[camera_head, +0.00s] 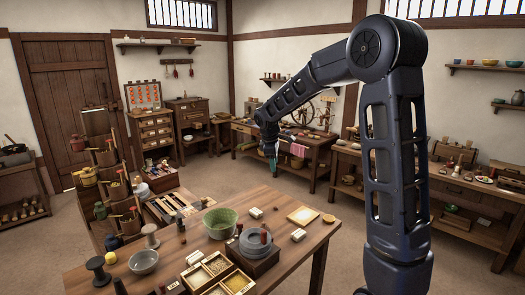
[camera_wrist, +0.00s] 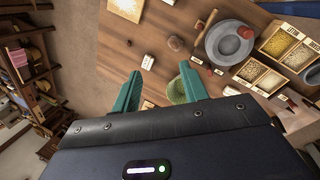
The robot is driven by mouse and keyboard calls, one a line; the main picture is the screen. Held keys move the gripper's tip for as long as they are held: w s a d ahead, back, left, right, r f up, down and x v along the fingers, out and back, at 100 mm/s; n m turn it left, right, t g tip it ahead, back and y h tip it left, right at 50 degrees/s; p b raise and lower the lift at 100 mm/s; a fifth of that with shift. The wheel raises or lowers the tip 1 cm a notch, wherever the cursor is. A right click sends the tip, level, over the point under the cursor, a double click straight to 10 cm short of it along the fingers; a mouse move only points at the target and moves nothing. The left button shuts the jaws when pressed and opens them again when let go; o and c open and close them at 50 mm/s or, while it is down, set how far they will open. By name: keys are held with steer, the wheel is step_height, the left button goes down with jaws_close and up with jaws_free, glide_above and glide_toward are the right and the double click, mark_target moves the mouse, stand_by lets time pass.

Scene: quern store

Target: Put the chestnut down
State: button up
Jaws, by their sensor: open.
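My gripper (camera_wrist: 160,72) shows in the wrist view with its two teal fingers spread and nothing visible between the tips. In the head view my gripper (camera_head: 271,162) is small, beyond the far edge of the worktable (camera_head: 180,205). No chestnut can be made out for certain. A small dark brown spot (camera_wrist: 129,43) lies on the wood in the wrist view, too small to identify. A larger brown round thing (camera_wrist: 175,43) lies between it and the grey quern (camera_wrist: 228,43). The green bowl (camera_wrist: 176,92) is partly hidden behind the right finger.
A stepped shelf (camera_head: 112,160) stands at left. Side benches (camera_head: 455,190) line the right wall.

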steer(key=s+d+r+m+t+y, duration=0.1)
steer(key=s+d+r+m, duration=0.4)
steer(key=s+d, duration=0.6)
steer(key=s+d+r+m, duration=0.4)
steer(key=s+d+m, duration=0.2)
steer(key=s+d, duration=0.45)
steer(key=s+d+f+m, duration=0.1)
steer(key=s+m, duration=0.1)
steer(key=s, duration=0.4)
steer(key=s+d+f+m+t, duration=0.1)
steer(key=s+m, duration=0.2)
steer(key=s, duration=0.3)
steer(key=shift+f+y, duration=0.3)
steer(key=shift+f, duration=0.05)
steer(key=shift+a, duration=0.1)
stand_by(0.4)
